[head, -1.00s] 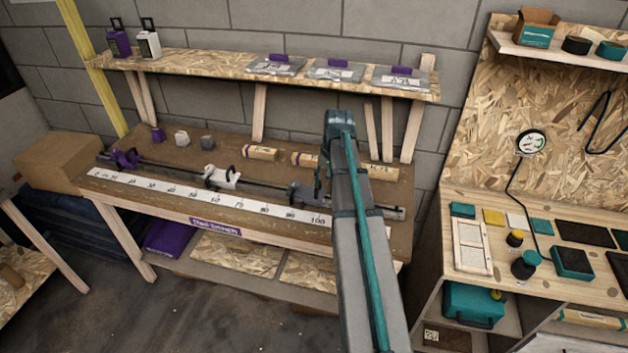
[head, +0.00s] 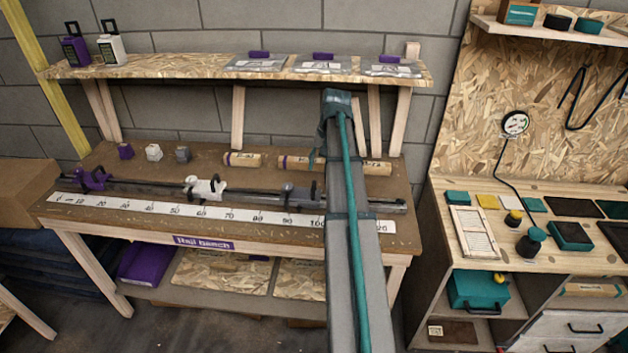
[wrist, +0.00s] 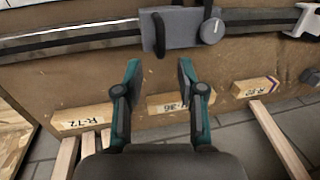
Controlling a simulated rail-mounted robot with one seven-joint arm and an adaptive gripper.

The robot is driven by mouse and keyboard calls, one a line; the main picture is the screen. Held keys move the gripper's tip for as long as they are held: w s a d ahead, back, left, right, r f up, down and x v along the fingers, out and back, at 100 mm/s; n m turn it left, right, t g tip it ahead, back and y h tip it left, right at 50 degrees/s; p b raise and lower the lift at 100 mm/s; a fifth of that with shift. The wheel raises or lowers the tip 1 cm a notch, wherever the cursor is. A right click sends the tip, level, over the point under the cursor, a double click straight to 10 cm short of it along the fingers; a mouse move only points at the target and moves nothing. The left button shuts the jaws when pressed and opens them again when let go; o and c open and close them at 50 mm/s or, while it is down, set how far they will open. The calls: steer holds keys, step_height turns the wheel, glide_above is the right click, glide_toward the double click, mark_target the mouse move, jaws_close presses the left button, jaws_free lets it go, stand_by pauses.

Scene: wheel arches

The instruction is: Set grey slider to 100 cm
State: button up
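The grey slider (head: 302,194) sits on the long rail (head: 140,186) just left of my arm in the head view, roughly above the 90 to 100 stretch of the white scale (head: 200,210). In the wrist view the grey slider (wrist: 183,28) shows a round knob and a dark clamp on the rail. My gripper (wrist: 160,68) is open, its two teal fingers apart with nothing between them. Its fingertips point at the slider but appear short of it. In the head view my arm hides most of the gripper and part of the scale near 100.
A white slider (head: 205,188) and a purple slider (head: 93,179) are on the same rail, to the left. Wooden blocks (head: 243,159) lie behind the rail. An overhead shelf (head: 180,66) with flat packs spans the bench's back.

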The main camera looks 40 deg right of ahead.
mark_target(314, 184)
steer(key=shift+w+a+f+p, duration=0.15)
steer(key=shift+a+f+p, duration=0.1)
steer(key=shift+f, duration=0.9)
steer(key=shift+w+a+f+p, duration=0.1)
steer(key=shift+w+f+p, duration=0.15)
steer(key=shift+f, duration=0.85)
steer(key=shift+w+a+f+p, duration=0.1)
steer(key=shift+a+f+p, duration=0.15)
steer(key=shift+f, duration=0.9)
jaws_close()
